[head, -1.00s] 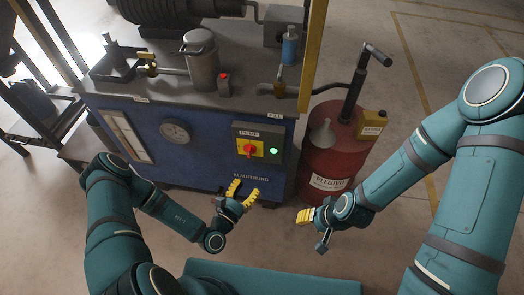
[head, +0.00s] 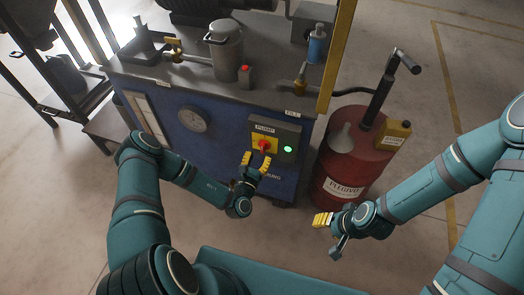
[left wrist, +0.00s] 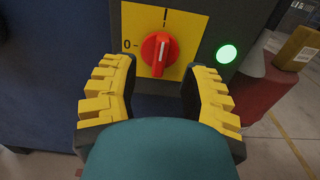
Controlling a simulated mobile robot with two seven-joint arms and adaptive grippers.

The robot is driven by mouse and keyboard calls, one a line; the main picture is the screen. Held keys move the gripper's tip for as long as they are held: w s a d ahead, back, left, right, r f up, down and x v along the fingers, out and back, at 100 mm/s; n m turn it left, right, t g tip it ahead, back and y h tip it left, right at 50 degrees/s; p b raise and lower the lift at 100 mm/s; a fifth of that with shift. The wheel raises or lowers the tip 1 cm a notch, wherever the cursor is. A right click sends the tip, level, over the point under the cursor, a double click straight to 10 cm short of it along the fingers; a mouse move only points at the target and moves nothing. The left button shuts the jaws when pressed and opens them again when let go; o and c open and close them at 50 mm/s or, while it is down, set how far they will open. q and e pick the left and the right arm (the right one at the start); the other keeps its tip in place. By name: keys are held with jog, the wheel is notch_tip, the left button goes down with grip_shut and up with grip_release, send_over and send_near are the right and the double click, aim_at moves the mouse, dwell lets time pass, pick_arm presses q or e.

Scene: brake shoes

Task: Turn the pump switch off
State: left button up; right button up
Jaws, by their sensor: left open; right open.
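The pump switch (head: 264,146) is a red rotary knob on a yellow plate, on a grey box on the blue cabinet's front. In the left wrist view the red knob (left wrist: 158,53) has its white line roughly upright, toward the "I" mark, with "0" to its left. A green lamp (head: 288,149) beside it is lit. My left gripper (head: 256,163) is open just in front of and below the knob; its yellow fingers (left wrist: 160,85) stand on either side of the knob, apart from it. My right gripper (head: 322,219) is away from the switch, near the red drum.
The red drum (head: 342,187) with a hand pump, funnel and yellow can (head: 394,134) stands right of the cabinet (head: 215,150). A metal pot (head: 226,55), a small red-buttoned box (head: 245,75) and a blue bottle (head: 317,45) are on the cabinet top. Floor in front is open.

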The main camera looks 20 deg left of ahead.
aim_at(262, 149)
pick_arm(q)
jog(key=shift+w+b, duration=0.35)
jog(key=shift+w, duration=1.75)
grip_shut()
